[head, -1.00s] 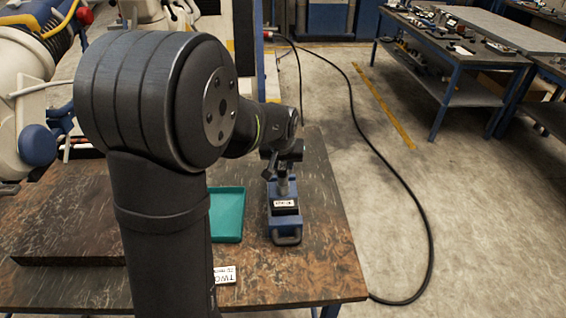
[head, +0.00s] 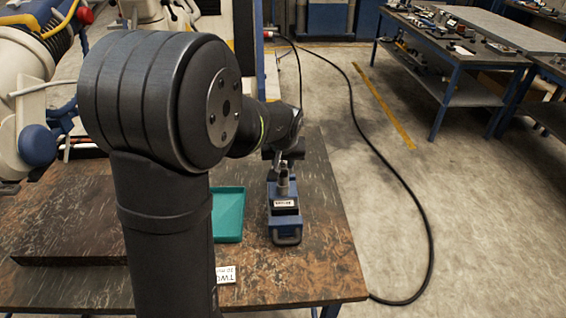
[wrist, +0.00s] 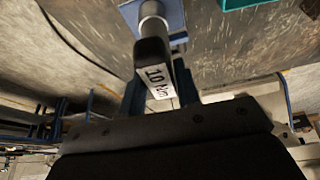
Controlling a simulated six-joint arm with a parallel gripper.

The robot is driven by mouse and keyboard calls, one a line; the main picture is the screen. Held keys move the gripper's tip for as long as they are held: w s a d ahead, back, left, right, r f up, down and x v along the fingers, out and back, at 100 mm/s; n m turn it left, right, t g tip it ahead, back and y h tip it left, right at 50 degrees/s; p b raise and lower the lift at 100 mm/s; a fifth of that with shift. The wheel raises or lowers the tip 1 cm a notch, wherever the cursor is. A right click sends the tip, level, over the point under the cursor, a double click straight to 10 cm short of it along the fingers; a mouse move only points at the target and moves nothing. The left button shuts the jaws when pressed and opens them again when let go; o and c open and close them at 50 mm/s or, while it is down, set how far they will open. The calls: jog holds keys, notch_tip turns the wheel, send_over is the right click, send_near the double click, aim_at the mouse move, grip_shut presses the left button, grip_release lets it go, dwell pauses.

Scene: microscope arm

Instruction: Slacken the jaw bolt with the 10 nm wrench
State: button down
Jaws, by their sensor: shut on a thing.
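The wrench (wrist: 152,58), dark with a white "10 Nm" label, is in the wrist view between the two fingers of my gripper (wrist: 158,82). My gripper is shut on it. The wrench's far end meets a grey metal cylinder (wrist: 151,10) over a blue base. In the head view the blue vise-like fixture (head: 285,222) stands on the table with a grey upright part (head: 283,180) on top. My gripper (head: 287,157) is just above it, mostly hidden by my wrist. The jaw bolt itself is hidden, so I cannot tell how the wrench sits on it.
A teal tray (head: 228,215) lies left of the fixture on the dark worktable (head: 325,265). A white card (head: 226,275) lies near the front, partly behind my arm. The table right of the fixture is clear. A black cable (head: 420,220) runs over the floor.

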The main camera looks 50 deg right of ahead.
jog(key=shift+r, duration=2.95)
